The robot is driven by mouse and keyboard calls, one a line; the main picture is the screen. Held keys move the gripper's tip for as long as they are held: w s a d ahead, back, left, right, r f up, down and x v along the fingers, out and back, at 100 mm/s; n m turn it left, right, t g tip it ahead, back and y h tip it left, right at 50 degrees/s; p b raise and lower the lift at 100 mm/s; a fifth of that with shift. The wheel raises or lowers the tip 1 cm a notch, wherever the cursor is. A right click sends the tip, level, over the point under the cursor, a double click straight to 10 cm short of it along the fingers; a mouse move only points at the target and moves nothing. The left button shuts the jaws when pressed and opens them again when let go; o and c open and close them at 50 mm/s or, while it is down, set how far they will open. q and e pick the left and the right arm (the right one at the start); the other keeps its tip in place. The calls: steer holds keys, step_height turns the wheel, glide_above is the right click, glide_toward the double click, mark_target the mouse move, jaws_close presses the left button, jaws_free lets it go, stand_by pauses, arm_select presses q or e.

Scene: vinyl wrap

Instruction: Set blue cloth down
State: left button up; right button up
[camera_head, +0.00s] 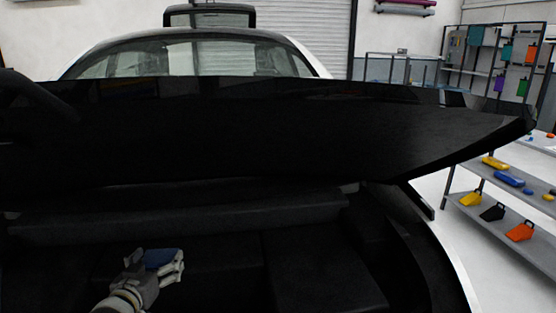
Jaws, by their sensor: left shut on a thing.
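My left gripper (172,265) reaches up from the bottom left in the head view. It is shut on the blue cloth (158,258), a small dark blue patch beside its fingers. The gripper and cloth are over the dark interior (215,265) of the car, in front of a long black panel. I cannot tell whether the cloth touches the surface below it. Part of the cloth is hidden by the gripper. My right gripper is not in view.
The wide black panel (270,135) crosses the view above the gripper. A grey shelf rack (470,210) with yellow, blue, black and orange items stands at the right. A tool rack (470,62) is behind it. Pale floor (440,245) shows between car and shelf.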

arm_select(q)
steer(key=s+d+r, duration=0.1)
steer(key=s+d, duration=1.4)
steer(key=shift+s+r+h, duration=0.3)
steer(key=shift+r, duration=0.05)
